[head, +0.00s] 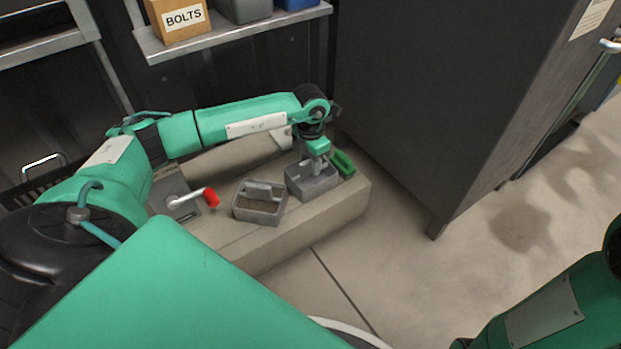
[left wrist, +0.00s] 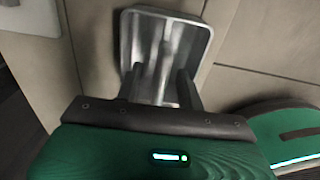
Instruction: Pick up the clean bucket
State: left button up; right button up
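The clean bucket (head: 312,181) is a grey, square, open-topped bucket with a central handle, at the right part of a low concrete block. In the left wrist view the bucket (left wrist: 203,40) looks bare and shiny inside. My left gripper (head: 316,163) points down over it. In the left wrist view the gripper's fingers (left wrist: 161,75) stand apart on either side of the handle, with gaps visible. A second grey bucket (head: 259,190) to the left has brown dirt inside. My right gripper is not in view; only part of that arm shows at the lower right.
The concrete block (head: 285,232) carries a grey plate with a red-tipped lever (head: 190,199). A green object (head: 343,163) lies right beside the clean bucket. A dark cabinet (head: 440,90) stands close behind on the right. A shelf (head: 225,33) hangs above. Floor in front is clear.

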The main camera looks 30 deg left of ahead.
pick_arm(q)
grip_shut()
jog(key=shift+r, duration=0.15)
